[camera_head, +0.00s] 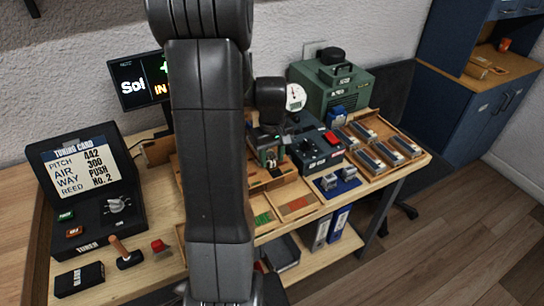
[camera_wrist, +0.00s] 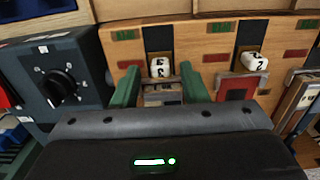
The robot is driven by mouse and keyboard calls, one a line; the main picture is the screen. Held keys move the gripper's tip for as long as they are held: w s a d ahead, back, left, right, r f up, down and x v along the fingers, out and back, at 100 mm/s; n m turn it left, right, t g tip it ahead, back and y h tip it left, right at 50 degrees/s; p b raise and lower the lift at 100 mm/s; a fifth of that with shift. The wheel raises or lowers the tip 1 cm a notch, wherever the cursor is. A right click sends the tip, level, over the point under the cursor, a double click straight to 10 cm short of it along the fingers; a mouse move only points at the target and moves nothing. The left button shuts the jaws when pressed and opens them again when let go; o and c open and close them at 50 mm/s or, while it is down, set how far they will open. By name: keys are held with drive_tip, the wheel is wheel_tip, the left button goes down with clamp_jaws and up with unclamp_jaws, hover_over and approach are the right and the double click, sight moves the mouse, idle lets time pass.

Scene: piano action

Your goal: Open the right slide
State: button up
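In the wrist view, my gripper (camera_wrist: 159,76) has two green fingers spread apart. A white knob with dark marks (camera_wrist: 160,67) sits between the fingertips, in front of a dark slot in a wooden panel (camera_wrist: 205,42); I cannot tell whether either finger touches it. A second white knob (camera_wrist: 254,61), marked like a 2, stands at another dark slot to the right, outside the fingers. The marks do not show clearly which is the right slide. In the head view, my gripper (camera_head: 268,158) is low over the wooden unit, and my arm hides much of it.
A dark box with a dial (camera_wrist: 57,86) stands close to the left in the wrist view; it also shows in the head view (camera_head: 318,148). A green case (camera_head: 331,82) and a wooden parts tray (camera_head: 385,148) are behind and right. A tuning-card case (camera_head: 85,185) is left.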

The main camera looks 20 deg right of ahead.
drive_tip(key=shift+s+f, duration=0.2)
clamp_jaws()
drive_tip(key=shift+s+d+b, duration=0.15)
drive_tip(key=shift+s, duration=0.8)
drive_tip(key=shift+s+d+b, duration=0.15)
drive_tip(key=shift+s, duration=0.8)
unclamp_jaws()
drive_tip(key=shift+r, duration=0.1)
wheel_tip(320, 180, up, 14)
drive_tip(key=shift+f, duration=0.35)
